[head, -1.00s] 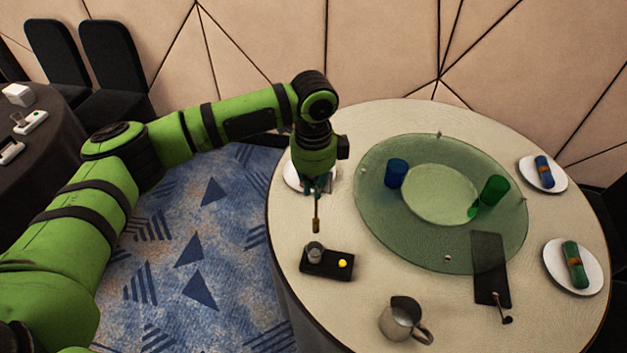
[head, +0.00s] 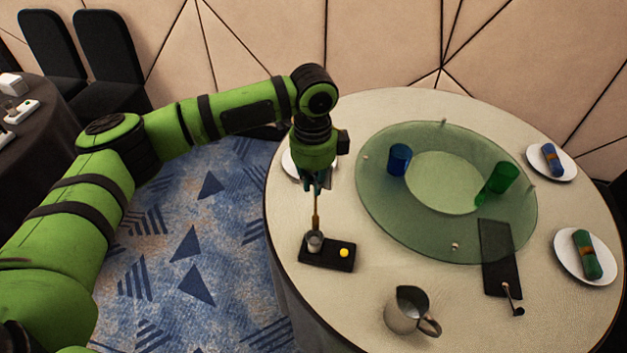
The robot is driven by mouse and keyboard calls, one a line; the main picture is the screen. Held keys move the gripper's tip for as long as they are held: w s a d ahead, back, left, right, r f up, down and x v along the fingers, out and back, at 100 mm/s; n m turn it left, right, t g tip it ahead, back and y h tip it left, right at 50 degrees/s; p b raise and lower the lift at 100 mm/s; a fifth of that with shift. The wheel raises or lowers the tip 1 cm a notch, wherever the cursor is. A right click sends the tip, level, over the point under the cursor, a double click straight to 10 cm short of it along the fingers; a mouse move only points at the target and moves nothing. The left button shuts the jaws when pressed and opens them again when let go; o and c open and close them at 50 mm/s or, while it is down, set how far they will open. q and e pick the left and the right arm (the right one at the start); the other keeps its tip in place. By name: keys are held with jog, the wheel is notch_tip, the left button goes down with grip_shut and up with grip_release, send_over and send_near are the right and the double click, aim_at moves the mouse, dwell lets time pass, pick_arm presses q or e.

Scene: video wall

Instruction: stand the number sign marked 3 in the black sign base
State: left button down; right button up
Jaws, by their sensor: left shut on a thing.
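My left gripper (head: 315,182) is shut on a slim brown stick (head: 316,208), which hangs upright below the fingers. No number 3 is legible on it, so I cannot tell if it is the sign. Its lower end is at the mouth of a small grey cup (head: 314,243); whether it is inside or just behind the rim is unclear. The cup stands at the left of a low black block (head: 328,262), which has a yellow round piece (head: 344,253) at its right. I cannot tell for sure if this block is the sign base. My right gripper is not in view.
A green glass turntable (head: 375,220) with a blue glass (head: 399,158) and a green glass (head: 503,176) fills the table's middle. A dark slab (head: 497,258), a metal jug (head: 404,312) and plates with rolled napkins (head: 552,158) (head: 586,254) stand around it.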

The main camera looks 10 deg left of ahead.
pick_arm(q)
jog(key=shift+f+b, duration=0.9)
jog(key=b, duration=0.1)
send_over(313, 217)
jog(key=shift+f, duration=2.85)
jog(key=shift+d+f, duration=0.1)
jog(key=shift+f, duration=0.1)
jog(key=shift+f+b, duration=0.65)
jog(key=shift+f, duration=1.35)
jog(key=c, duration=1.2)
grip_release()
notch_tip(313, 217, up, 12)
jog(key=shift+s+r, duration=0.1)
jog(key=shift+s, duration=0.05)
jog(key=shift+s+f, duration=0.1)
jog(key=shift+f, duration=0.1)
